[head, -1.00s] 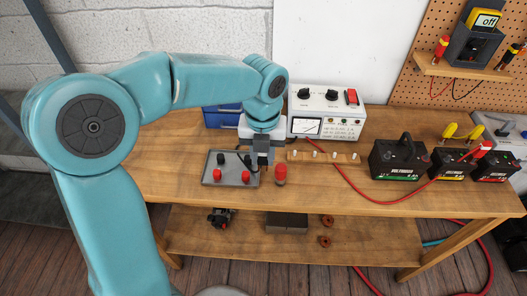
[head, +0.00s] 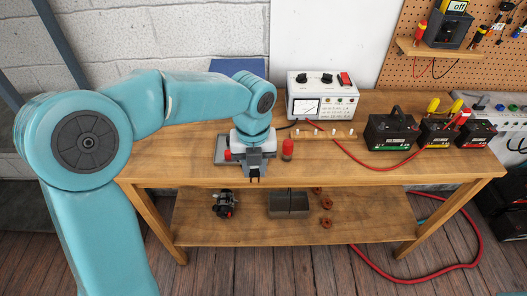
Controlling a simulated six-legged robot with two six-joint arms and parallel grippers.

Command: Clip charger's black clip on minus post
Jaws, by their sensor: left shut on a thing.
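My left gripper (head: 255,173) is at the front edge of the bench, shut on a small dark thing that looks like the charger's black clip (head: 256,179); the fingers hide most of it. A black lead (head: 285,126) runs from the charger toward this gripper. The charger (head: 322,101) is a white box with a dial at the back of the bench. Its red cable runs right to a red clip (head: 462,116) at the batteries. The batteries are green-striped (head: 392,134), yellow-striped (head: 438,134) and red-striped (head: 478,136). I cannot tell which post is minus. My right gripper is out of view.
A grey plate with red knobs (head: 222,158) is partly behind my left gripper. A red cylinder (head: 287,150) and a wooden peg strip (head: 330,133) stand to its right. The bench front (head: 350,168) is clear.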

